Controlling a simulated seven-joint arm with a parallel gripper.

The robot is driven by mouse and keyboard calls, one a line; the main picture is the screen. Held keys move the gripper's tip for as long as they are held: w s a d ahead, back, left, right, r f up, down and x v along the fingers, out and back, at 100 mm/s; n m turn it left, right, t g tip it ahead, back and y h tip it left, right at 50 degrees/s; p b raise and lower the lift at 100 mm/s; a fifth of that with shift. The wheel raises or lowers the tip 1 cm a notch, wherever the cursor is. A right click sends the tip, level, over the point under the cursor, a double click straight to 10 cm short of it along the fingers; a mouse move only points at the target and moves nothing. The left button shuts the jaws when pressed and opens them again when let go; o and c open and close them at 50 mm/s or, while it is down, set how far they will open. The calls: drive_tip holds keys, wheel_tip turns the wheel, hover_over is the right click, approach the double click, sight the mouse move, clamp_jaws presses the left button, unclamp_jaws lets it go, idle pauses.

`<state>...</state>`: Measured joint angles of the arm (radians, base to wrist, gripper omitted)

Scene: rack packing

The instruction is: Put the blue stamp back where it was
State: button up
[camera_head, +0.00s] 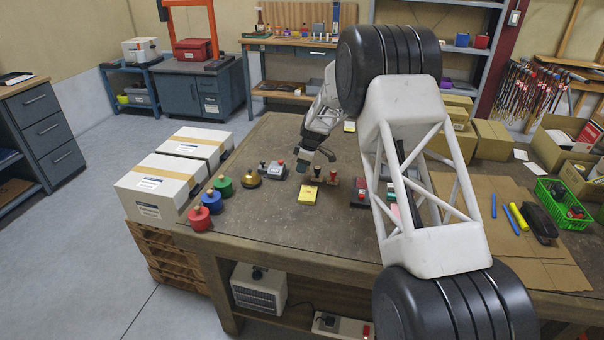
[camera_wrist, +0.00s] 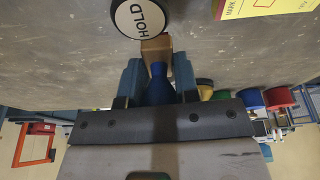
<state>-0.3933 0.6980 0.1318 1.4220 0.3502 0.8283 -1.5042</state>
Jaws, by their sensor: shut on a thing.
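My gripper (camera_head: 308,155) is over the table, a little above and left of a small wooden stamp rack (camera_head: 322,181). In the wrist view my gripper (camera_wrist: 158,75) is shut on the blue handle of the blue stamp (camera_wrist: 159,88), between two blue fingers. A brown block (camera_wrist: 155,47) sits at the handle's far end. Beyond it is a white, dark-rimmed disc marked HOLD (camera_wrist: 140,17); I cannot tell whether it joins the stamp. The blue stamp cannot be made out in the head view.
A yellow card (camera_head: 309,195) lies in front of the rack. Red (camera_head: 199,218), blue (camera_head: 211,200) and green (camera_head: 223,185) knobbed cylinders stand at the table's left edge, with a brass bell-shaped thing (camera_head: 250,178) near them. A dark red pad (camera_head: 360,192) lies right of the rack.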

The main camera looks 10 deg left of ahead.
drive_tip(key=shift+f, duration=0.1)
idle(0.3)
drive_tip(key=shift+f, duration=1.65)
drive_tip(key=shift+f, duration=0.15)
drive_tip(key=o, duration=0.8)
drive_tip(key=shift+c, duration=0.2)
drive_tip(key=v, duration=1.2)
drive_tip(key=shift+a, duration=0.1)
drive_tip(key=shift+r, duration=0.3)
